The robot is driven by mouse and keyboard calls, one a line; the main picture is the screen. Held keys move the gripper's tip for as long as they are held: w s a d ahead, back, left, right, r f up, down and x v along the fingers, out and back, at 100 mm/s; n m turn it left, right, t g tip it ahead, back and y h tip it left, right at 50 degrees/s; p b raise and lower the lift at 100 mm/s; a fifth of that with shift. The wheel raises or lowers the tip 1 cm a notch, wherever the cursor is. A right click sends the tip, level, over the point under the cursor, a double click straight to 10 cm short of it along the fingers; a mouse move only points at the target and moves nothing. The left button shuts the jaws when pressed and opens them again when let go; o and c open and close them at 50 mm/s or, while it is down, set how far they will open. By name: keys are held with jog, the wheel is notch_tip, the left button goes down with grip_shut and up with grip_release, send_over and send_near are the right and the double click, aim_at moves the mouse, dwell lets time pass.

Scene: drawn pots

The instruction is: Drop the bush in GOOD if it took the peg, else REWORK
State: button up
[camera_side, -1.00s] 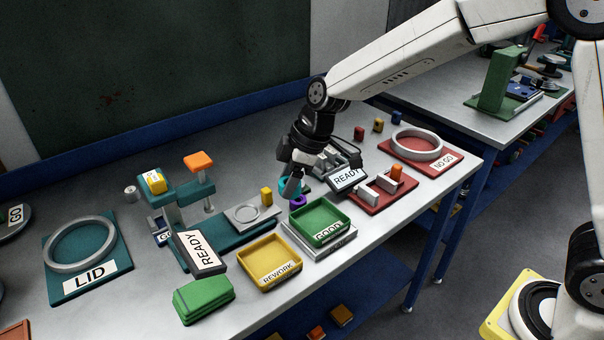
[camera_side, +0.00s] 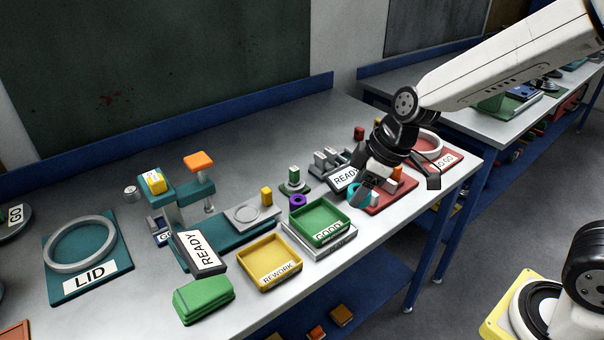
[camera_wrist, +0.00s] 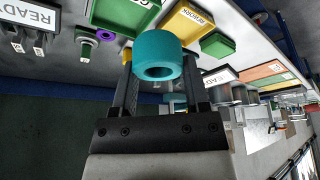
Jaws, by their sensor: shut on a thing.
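A teal ring-shaped bush (camera_side: 357,198) is held in my gripper (camera_side: 362,188), over the table just right of the green GOOD tray (camera_side: 347,214). In the wrist view the bush (camera_wrist: 158,48) sits between the two fingers, its bore showing. The GOOD tray looks empty. The yellow REWORK tray (camera_side: 270,263), left of and nearer than GOOD, also looks empty.
A purple ring (camera_side: 298,201) lies between the peg stand and GOOD. A red fixture (camera_side: 385,205) with grey blocks and an orange peg stands close behind my gripper. A READY sign (camera_side: 345,178) and the red NO GO plate (camera_side: 455,160) are near. The table's front edge is close.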

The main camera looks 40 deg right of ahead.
jog(key=shift+m, duration=0.5)
jog(key=shift+s+d+f, duration=0.1)
jog(key=shift+s+d, duration=0.2)
jog(key=shift+s, duration=0.3)
jog(key=shift+s+d+f, duration=0.1)
jog(key=shift+s+d, duration=0.25)
jog(key=shift+s, duration=0.25)
jog(key=shift+s+d+f, duration=0.1)
jog(key=shift+s+d, duration=0.2)
jog(key=shift+s, duration=0.3)
jog(key=shift+w, duration=0.1)
send_near(312, 222)
jog(key=shift+w+a+f, duration=0.1)
jog(key=shift+a+f, duration=0.2)
jog(key=shift+a, duration=0.45)
jog(key=shift+w+f, duration=0.5)
jog(key=shift+f, duration=0.1)
jog(key=shift+w+a+f, duration=0.1)
jog(key=shift+w+f, duration=0.15)
jog(key=shift+f, duration=1.5)
jog(key=shift+f, duration=0.15)
